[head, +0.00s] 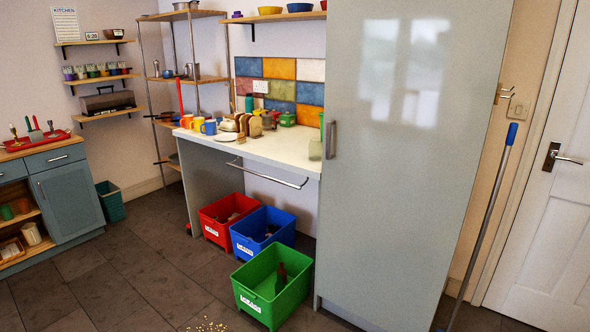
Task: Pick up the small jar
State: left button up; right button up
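I cannot tell for sure which thing is the small jar. A pale green, translucent jar-like container (315,149) stands at the right end of the white counter (262,151), close beside the tall grey cabinet. Small green lidded pots (287,119) stand further back on the counter, too small to make out well. Neither of my grippers shows in the head view.
Mugs (209,127) and bread (252,126) crowd the counter's left and middle. A metal rail (270,176) runs along its front. Red (217,232), blue (242,246) and green (265,312) crates stand on the floor. The tall grey cabinet (400,180) blocks the right. Open floor lies left.

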aim_at(315, 145)
jog(key=i, duration=0.85)
jog(key=i+z, duration=0.1)
jog(key=i, duration=0.7)
jog(key=i+j, duration=0.15)
jog(key=i, duration=0.7)
jog(key=l+z, duration=0.05)
